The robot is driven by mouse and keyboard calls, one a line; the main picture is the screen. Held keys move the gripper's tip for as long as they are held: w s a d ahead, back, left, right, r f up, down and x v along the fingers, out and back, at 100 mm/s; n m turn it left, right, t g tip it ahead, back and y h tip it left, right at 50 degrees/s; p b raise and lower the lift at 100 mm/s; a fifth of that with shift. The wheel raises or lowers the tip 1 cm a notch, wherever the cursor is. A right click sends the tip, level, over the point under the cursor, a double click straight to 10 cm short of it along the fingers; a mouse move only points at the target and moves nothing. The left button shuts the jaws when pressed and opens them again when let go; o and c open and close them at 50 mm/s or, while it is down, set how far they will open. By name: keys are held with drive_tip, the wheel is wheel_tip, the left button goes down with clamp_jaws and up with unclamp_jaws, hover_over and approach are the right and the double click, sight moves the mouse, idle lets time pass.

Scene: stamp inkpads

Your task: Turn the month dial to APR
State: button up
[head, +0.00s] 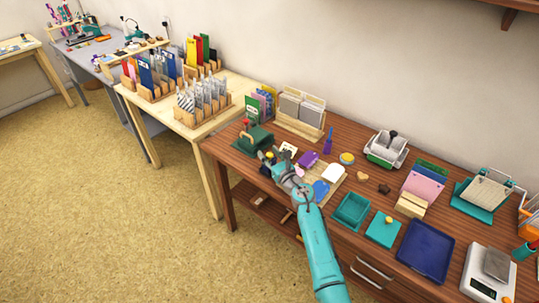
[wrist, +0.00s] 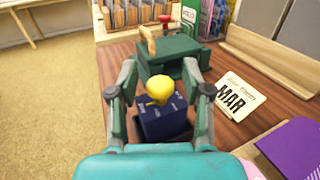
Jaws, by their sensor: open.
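A dark blue block (wrist: 163,122) with a yellow knob (wrist: 159,90) on top, which looks like the month dial, stands between the fingers of my gripper (wrist: 160,77) in the wrist view. The gripper is open, with a finger on either side of the knob; I cannot tell whether they touch the block. Small marks on the block are too small to read. A cream card (wrist: 238,97) to its right reads MAR. In the head view my gripper (head: 274,156) is at the left part of the brown table, by the yellow knob (head: 269,154).
A green device (wrist: 165,56) with a wooden handle and red knob stands just behind the block. A wooden card rack (head: 298,125) is behind it. A purple item (wrist: 293,147) lies at right. Teal trays (head: 351,209) and a blue tray (head: 425,250) are farther right.

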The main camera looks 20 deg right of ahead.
clamp_jaws()
drive_tip(key=shift+y, duration=0.3)
drive_tip(key=n+g+y, duration=0.1)
drive_tip(key=n+y, duration=0.1)
drive_tip(key=y, duration=0.1)
drive_tip(key=n+g+y, duration=0.2)
drive_tip(key=y, duration=0.1)
drive_tip(key=shift+d+r+n, duration=0.1)
drive_tip(key=shift+n, duration=0.3)
drive_tip(key=shift+n+g+y, duration=1.8)
drive_tip(key=shift+g+y, duration=0.2)
drive_tip(key=shift+g, duration=0.2)
drive_tip(key=shift+n+g+y, duration=0.4)
drive_tip(key=shift+n+g, duration=0.1)
drive_tip(key=shift+g, duration=0.1)
